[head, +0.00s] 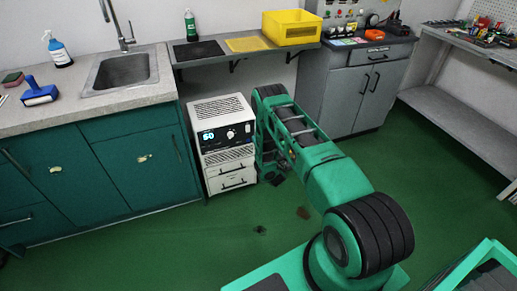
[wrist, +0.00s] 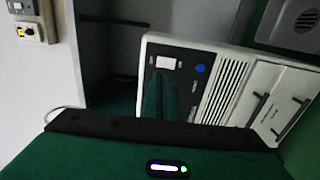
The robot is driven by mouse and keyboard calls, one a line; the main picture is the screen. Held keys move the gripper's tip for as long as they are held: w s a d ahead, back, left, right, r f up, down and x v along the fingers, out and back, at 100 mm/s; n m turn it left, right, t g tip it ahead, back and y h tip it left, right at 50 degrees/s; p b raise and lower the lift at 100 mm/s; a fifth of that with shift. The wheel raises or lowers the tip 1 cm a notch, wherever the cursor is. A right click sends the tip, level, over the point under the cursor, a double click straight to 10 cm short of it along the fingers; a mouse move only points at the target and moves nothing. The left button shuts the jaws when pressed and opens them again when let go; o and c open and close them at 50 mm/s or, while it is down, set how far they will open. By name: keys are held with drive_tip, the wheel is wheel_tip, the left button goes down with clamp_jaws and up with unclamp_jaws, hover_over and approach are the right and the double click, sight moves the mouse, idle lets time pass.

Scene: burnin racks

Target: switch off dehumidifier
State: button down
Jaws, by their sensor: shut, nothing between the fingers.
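The dehumidifier (head: 222,140) is a white box with a dark front panel, a lit "50" display and knobs, standing on the floor under the shelf. In the wrist view a white unit (wrist: 230,92), apparently the same one, lies turned on its side in the picture. Its dark panel bears a white rocker switch (wrist: 166,62) and a blue round button (wrist: 201,69). My gripper (wrist: 160,78) is shut and empty, its green fingers in front of the panel with their tips just below the switch. They hide part of the panel. I cannot tell whether they touch it.
A teal cabinet with a sink (head: 120,72) stands left of the dehumidifier, and a grey cabinet (head: 350,95) stands to the right. A shelf (head: 205,58) with a yellow bin (head: 292,28) overhangs it. Green floor (head: 200,240) lies open in front.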

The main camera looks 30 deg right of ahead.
drive_tip(key=shift+s+a+r, duration=0.15)
drive_tip(key=shift+s, duration=2.2)
drive_tip(key=w+d+r+m+g+h, duration=0.35)
drive_tip(key=d+r+m, duration=0.25)
drive_tip(key=d+r, duration=0.7)
drive_tip(key=s+d+r+m+g+h, duration=0.1)
drive_tip(key=s+r+m+g, duration=0.25)
drive_tip(key=s+r, duration=0.35)
drive_tip(key=s+d+r+m+g+h, duration=0.1)
drive_tip(key=s+d+r+m+g, duration=0.25)
drive_tip(key=r, duration=0.55)
drive_tip(key=s+a+r+m+g+y, duration=0.2)
drive_tip(key=s+a+r+m, duration=0.15)
drive_tip(key=s, duration=0.75)
drive_tip(key=s+a+r+m+g+y, duration=0.1)
drive_tip(key=s+a+r+m+g, duration=0.25)
drive_tip(key=s, duration=0.65)
drive_tip(key=s+a+r+m+y, duration=0.1)
drive_tip(key=s+a+r, duration=0.1)
drive_tip(key=s+a, duration=0.2)
drive_tip(key=s+a+r+m+g+y, duration=0.1)
drive_tip(key=s+a, duration=0.4)
drive_tip(key=s, duration=0.5)
drive_tip(key=s+a+r+m+y, duration=0.1)
drive_tip(key=s+a+r+y, duration=0.1)
drive_tip(key=s, duration=0.6)
drive_tip(key=shift+a+r+y, duration=0.3)
drive_tip(key=shift+a+y, duration=0.15)
drive_tip(key=shift+a, duration=0.8)
